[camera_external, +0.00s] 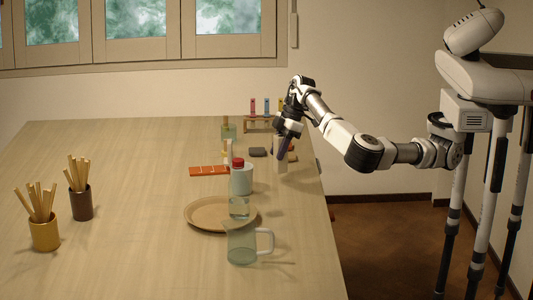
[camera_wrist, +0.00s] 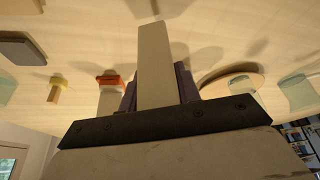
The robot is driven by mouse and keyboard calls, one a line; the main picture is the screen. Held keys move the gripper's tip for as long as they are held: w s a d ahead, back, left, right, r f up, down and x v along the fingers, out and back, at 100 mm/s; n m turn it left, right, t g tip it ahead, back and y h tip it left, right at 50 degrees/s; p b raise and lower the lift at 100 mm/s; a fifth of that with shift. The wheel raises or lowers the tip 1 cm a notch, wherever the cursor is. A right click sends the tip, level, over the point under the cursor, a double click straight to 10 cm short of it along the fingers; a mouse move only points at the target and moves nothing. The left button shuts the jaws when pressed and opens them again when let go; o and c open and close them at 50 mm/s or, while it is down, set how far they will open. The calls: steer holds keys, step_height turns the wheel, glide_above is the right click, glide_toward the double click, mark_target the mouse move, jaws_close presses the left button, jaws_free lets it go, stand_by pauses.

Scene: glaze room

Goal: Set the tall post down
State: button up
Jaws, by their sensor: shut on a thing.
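The tall post (camera_wrist: 155,65) is a plain beige upright bar in the middle of the wrist view, between the dark fingers of my gripper (camera_wrist: 157,90). In the external view my gripper (camera_external: 283,141) points down over the right edge of the table, shut on the post (camera_external: 280,152). The post shows there only as a small pale piece below the fingers. Whether its lower end touches the table cannot be told.
Close by are a dark square block (camera_external: 258,152), a tube rack (camera_external: 262,125), an orange tile (camera_external: 209,171) and a red-capped bottle (camera_external: 240,178). A round tray (camera_external: 196,216) and a glass mug (camera_external: 242,246) stand nearer. Stick-filled cups (camera_external: 45,234) are left; the middle-left table is clear.

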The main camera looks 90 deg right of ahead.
mark_target(275, 167)
steer(key=shift+f, duration=1.6)
steer(key=o, duration=1.1)
steer(key=b+v, duration=0.1)
steer(key=v, duration=1.1)
steer(key=shift+r, duration=0.2)
